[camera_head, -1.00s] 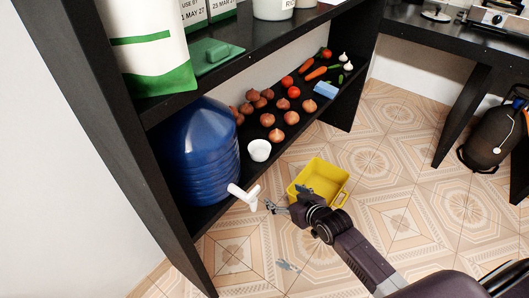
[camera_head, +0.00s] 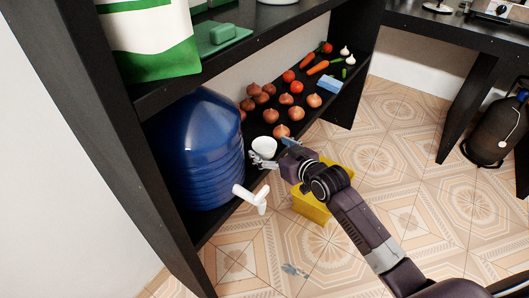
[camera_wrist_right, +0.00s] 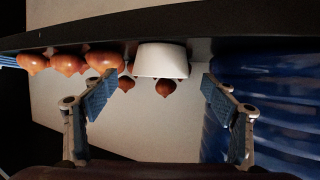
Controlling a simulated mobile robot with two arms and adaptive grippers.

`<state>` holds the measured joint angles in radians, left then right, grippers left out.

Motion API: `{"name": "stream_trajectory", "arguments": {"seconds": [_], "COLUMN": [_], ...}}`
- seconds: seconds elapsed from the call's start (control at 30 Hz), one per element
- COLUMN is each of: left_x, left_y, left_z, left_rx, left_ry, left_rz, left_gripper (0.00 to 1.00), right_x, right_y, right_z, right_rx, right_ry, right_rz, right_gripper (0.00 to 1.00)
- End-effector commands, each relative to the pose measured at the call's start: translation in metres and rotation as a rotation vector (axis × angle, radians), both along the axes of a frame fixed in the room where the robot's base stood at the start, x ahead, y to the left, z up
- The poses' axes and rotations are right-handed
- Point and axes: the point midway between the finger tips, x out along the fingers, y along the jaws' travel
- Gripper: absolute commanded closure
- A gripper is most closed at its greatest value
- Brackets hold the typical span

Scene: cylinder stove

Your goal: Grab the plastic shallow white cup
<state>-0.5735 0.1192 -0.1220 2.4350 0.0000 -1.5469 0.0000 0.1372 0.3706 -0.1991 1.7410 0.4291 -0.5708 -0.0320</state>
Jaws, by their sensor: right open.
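The small shallow white cup (camera_head: 264,146) stands on the lower black shelf (camera_head: 222,218), between the blue water bottle (camera_head: 197,155) and the onions. My right gripper (camera_head: 272,154) is open at the shelf's front edge, close in front of the cup, and partly covers it in the head view. In the right wrist view, which looks upside down, the cup (camera_wrist_right: 161,60) lies between and just beyond the two spread blue-padded fingers (camera_wrist_right: 160,84). I cannot tell whether a finger touches it. My left gripper is not in view.
Several onions (camera_head: 281,131) lie right behind the cup, with tomatoes, carrots and a blue block (camera_head: 329,85) farther along. The bottle's white tap (camera_head: 250,198) sticks out past the shelf edge. A yellow crate (camera_head: 311,207) stands on the floor beneath my right arm.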

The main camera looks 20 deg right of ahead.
Motion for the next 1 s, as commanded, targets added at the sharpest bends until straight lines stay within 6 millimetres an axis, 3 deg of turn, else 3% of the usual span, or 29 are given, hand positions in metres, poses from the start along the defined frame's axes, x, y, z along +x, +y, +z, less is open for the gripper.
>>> {"name": "stream_trajectory", "arguments": {"seconds": [0.13,0.4,0.73,1.0], "left_x": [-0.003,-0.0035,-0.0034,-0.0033], "left_y": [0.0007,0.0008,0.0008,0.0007], "left_z": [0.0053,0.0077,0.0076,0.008], "left_rx": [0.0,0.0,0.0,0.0], "left_ry": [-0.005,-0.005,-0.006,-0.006], "left_rz": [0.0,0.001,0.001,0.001], "left_gripper": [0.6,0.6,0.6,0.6], "right_x": [0.0146,0.0166,0.0164,0.0164], "right_y": [0.0051,0.0055,0.0053,0.0053], "right_z": [-0.0074,-0.007,-0.0071,-0.006], "right_rx": [0.0,0.0,0.0,0.0], "right_ry": [0.0,0.0,0.0,-0.001], "right_rz": [0.001,0.0,0.0,0.0], "right_gripper": [0.21,0.21,0.58,0.59]}}
